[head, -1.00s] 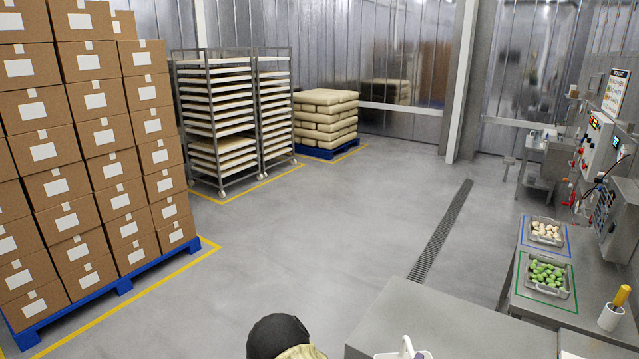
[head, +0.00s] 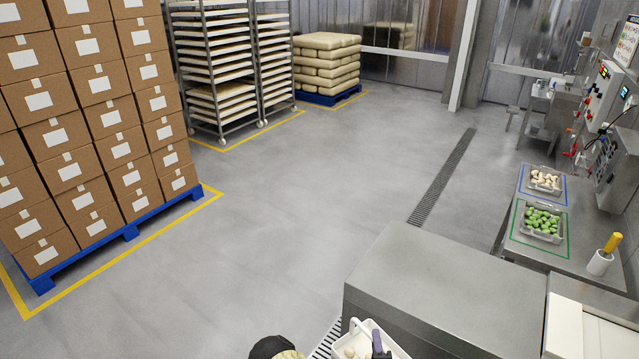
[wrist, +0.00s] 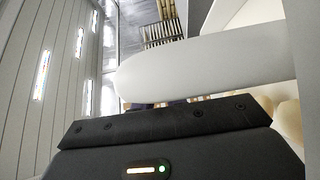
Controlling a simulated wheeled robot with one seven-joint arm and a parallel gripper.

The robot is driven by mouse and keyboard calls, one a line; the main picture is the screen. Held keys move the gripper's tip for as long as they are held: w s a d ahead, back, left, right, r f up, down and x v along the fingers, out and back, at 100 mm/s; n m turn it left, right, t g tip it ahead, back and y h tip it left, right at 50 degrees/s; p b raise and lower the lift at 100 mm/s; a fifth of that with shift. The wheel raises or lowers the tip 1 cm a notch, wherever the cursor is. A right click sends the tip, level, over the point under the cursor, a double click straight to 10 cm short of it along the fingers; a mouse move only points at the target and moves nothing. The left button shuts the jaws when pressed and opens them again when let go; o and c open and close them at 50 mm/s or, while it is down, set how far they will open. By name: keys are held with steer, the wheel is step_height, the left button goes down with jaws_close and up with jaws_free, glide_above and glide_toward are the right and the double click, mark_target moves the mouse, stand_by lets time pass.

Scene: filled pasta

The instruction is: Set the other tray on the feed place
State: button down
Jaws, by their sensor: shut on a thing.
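A white tray (head: 398,350) with pale round pieces in it shows at the bottom edge of the head view, partly cut off. My gripper (head: 380,345) is dark and is shut on this tray's rim or handle. In the wrist view a broad white part of the tray (wrist: 200,62) crosses just beyond my gripper (wrist: 165,125), with pale pieces at the right. On the steel table at the right, a tray of green pieces (head: 560,237) lies inside a green outline, and a tray of pale pieces (head: 530,186) lies inside a blue outline behind it.
A steel counter (head: 450,285) stands just right of the held tray. A white holder with a yellow handle (head: 600,262) is near the table's front. Stacked cartons (head: 90,130) stand at left, racks (head: 215,70) behind. The grey floor between is clear.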

step_height(320, 180, down, 10)
steer(key=b, duration=1)
steer(key=shift+d, duration=0.1)
